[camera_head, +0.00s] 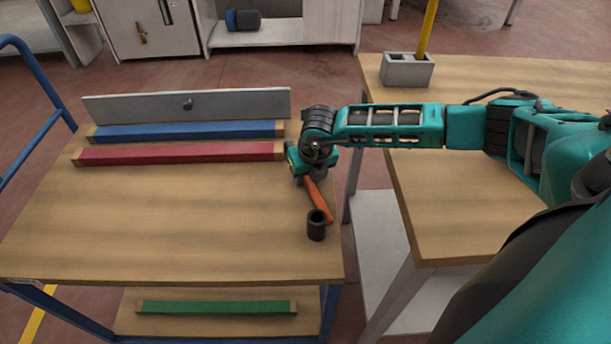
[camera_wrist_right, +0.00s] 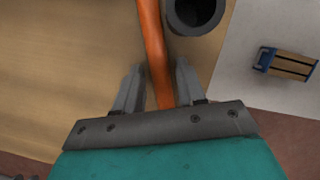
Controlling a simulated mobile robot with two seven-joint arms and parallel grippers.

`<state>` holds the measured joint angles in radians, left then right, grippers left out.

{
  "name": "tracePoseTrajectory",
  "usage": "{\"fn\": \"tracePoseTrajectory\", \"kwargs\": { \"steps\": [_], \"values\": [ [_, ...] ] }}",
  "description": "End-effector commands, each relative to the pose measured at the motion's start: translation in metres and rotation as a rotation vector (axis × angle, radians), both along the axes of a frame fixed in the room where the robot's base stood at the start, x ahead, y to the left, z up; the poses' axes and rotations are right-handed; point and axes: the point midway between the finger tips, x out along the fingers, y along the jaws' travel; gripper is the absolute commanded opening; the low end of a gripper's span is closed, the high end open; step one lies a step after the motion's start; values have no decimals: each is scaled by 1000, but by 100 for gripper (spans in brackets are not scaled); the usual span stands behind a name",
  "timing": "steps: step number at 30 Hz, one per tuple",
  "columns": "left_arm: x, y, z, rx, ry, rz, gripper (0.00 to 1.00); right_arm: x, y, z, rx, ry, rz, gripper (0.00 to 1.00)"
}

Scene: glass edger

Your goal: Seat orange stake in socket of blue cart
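The orange stake (camera_head: 318,200) is a thin rod at the right edge of the blue cart's wooden top (camera_head: 190,220), slanting past the black cylindrical socket (camera_head: 317,228). It appears to lie beside the socket, not in it. My right gripper (camera_head: 305,178) is at the stake's far end. In the right wrist view, the stake (camera_wrist_right: 152,45) runs between the fingers of the right gripper (camera_wrist_right: 160,72), which are apart with small gaps beside it. The socket's open mouth (camera_wrist_right: 195,10) shows just right of the stake. My left gripper is not in view.
Red (camera_head: 180,153) and blue (camera_head: 190,131) bars lie before a grey upright panel (camera_head: 190,104) at the cart's back. A green bar (camera_head: 215,307) lies on the lower shelf. At right, a wooden table carries a grey block (camera_head: 407,72) holding a yellow stake (camera_head: 428,28). The cart's middle is clear.

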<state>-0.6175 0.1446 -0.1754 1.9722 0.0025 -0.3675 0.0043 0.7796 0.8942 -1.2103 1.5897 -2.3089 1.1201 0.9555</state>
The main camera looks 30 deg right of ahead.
Motion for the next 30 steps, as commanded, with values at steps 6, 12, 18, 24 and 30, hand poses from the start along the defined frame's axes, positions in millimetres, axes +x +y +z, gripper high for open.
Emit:
{"fn": "tracePoseTrajectory", "kwargs": {
  "steps": [6,12,18,24,30],
  "values": [
    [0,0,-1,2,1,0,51,0,0,0,0,0,0,18],
    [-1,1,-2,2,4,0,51,0,0,0,0,0,0,0],
    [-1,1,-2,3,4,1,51,0,0,0,0,0,0,0],
    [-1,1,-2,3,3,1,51,0,0,0,0,0,0,0],
    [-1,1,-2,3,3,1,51,0,0,1,0,-1,0,0]
  ]
}}
